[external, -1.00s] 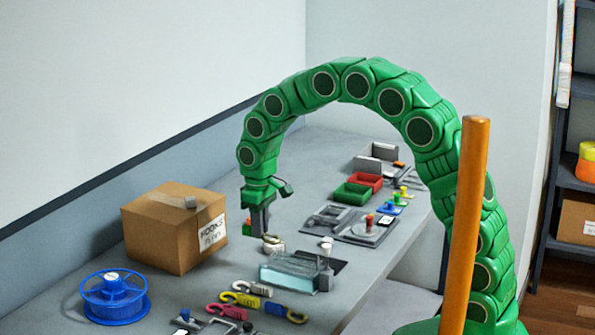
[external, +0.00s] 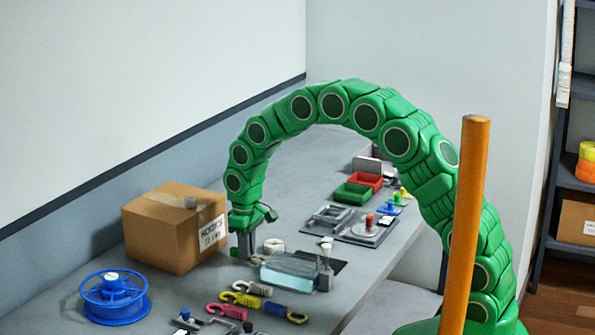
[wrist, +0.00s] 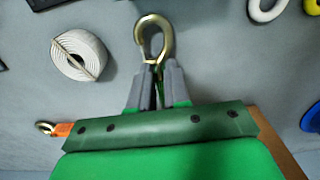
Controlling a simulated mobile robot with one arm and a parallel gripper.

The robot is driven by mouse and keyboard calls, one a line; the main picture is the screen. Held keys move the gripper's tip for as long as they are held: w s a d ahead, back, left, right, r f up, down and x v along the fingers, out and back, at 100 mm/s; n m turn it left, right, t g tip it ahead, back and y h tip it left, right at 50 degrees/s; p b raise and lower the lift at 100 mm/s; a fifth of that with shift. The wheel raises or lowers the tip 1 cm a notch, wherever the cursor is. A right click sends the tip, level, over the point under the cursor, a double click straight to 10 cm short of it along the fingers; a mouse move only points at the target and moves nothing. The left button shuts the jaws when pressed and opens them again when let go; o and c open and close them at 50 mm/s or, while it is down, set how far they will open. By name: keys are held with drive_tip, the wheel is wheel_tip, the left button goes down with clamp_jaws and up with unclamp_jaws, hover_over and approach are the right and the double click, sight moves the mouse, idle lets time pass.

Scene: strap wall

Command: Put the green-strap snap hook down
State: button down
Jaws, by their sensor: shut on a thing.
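My gripper (external: 246,256) is low over the bench, just right of the cardboard box. In the wrist view, its grey fingers (wrist: 155,75) are shut on the green-strap snap hook (wrist: 153,38). The hook's brass loop sticks out beyond the fingertips, and only a sliver of green strap shows between the fingers. I cannot tell whether the hook touches the bench. A second brass hook with an orange piece (wrist: 62,129) shows at the left side of my gripper; I cannot tell what it is fixed to.
A white webbing roll (wrist: 78,54) lies close by. The cardboard box (external: 165,230) stands left, with a blue spool (external: 115,298) in front. A clear block (external: 290,272) is to the right. Pink (external: 226,311) and yellow (external: 243,301) snap hooks lie nearer. Red (external: 364,181) and green (external: 352,193) bins stand behind.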

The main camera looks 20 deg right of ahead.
drive_tip(key=shift+f, duration=0.35)
drive_tip(key=shift+f, duration=0.1)
drive_tip(key=c, duration=1.1)
unclamp_jaws()
wheel_tip(320, 180, up, 12)
